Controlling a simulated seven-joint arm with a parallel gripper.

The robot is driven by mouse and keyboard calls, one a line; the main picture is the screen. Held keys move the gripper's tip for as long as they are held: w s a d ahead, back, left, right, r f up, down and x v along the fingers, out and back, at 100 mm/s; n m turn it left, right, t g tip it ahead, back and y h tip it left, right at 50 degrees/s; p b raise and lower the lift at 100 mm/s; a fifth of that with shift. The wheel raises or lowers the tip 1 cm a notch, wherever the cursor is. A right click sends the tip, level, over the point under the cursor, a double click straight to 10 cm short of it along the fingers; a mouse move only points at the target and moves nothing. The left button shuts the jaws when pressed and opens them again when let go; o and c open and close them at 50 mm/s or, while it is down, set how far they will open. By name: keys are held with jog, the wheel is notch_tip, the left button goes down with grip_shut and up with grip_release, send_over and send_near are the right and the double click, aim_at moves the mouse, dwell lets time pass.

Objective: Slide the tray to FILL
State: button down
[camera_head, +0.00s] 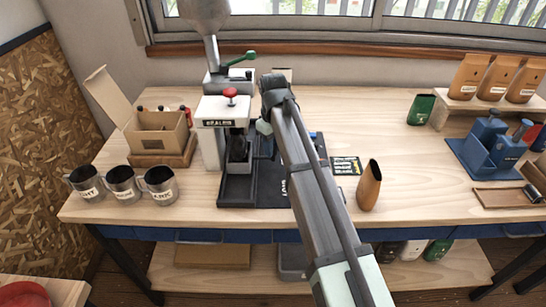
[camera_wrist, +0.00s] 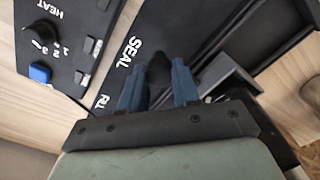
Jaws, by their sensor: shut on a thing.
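The black tray (camera_head: 237,190) sits on the dark base at the front of the sealer (camera_head: 222,115), below its white head. A dark upright shape (camera_head: 238,150) stands at the tray, under the head. My gripper (camera_head: 262,146) is just right of the sealer head, partly hidden by my arm. In the wrist view, its two blue fingers (camera_wrist: 158,85) are shut on a small dark knob (camera_wrist: 159,68), which seems to belong to the tray. The SEAL lettering (camera_wrist: 128,60) is beside the fingers. Tray walls (camera_wrist: 228,72) show on the right. I cannot read a FILL mark clearly.
A hopper (camera_head: 206,20) and green-handled lever (camera_head: 240,59) rise behind the sealer. Several metal mugs (camera_head: 122,184) and an open cardboard box (camera_head: 158,135) stand left. A control panel (camera_wrist: 60,40) lies left of my fingers.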

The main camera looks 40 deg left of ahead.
jog(key=w+a, duration=1.2)
jog(key=shift+w+r, duration=0.1)
jog(key=c, duration=1.1)
grip_release()
jog(key=shift+a, duration=0.1)
jog(key=o, duration=0.3)
notch_tip(320, 180, up, 14)
